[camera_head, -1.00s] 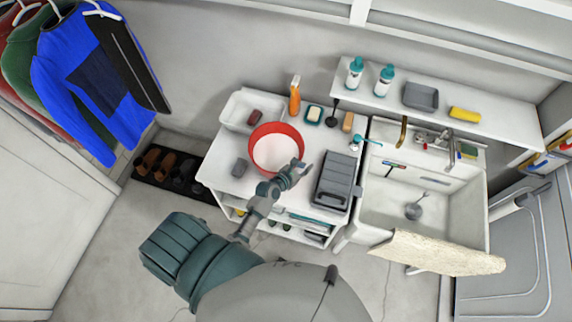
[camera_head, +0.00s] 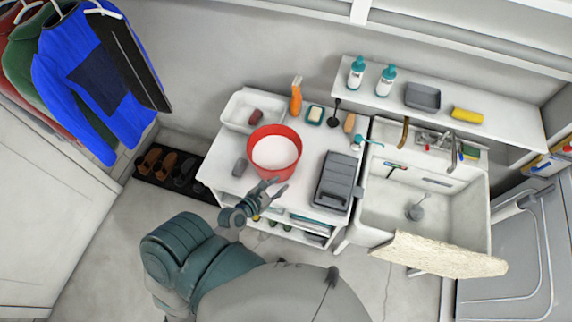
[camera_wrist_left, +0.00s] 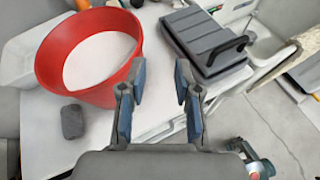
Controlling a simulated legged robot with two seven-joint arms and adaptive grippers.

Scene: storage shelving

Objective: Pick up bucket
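The red bucket (camera_head: 275,152) with a white inside stands upright on the white table. In the left wrist view the bucket (camera_wrist_left: 90,55) is at the upper left, ahead of and to the left of the fingers. My left gripper (camera_head: 272,188) is just in front of the bucket's near side, at the table's front edge. In the left wrist view my left gripper (camera_wrist_left: 158,78) is open, with nothing between its two fingers. I cannot tell whether the left finger touches the bucket's wall. My right gripper is not in view.
A grey toolbox (camera_head: 335,180) stands right of the bucket, and a dark grey block (camera_head: 240,167) lies left of it. A white tray (camera_head: 236,112) and an orange bottle (camera_head: 296,95) are behind. A sink (camera_head: 385,212) is at the right.

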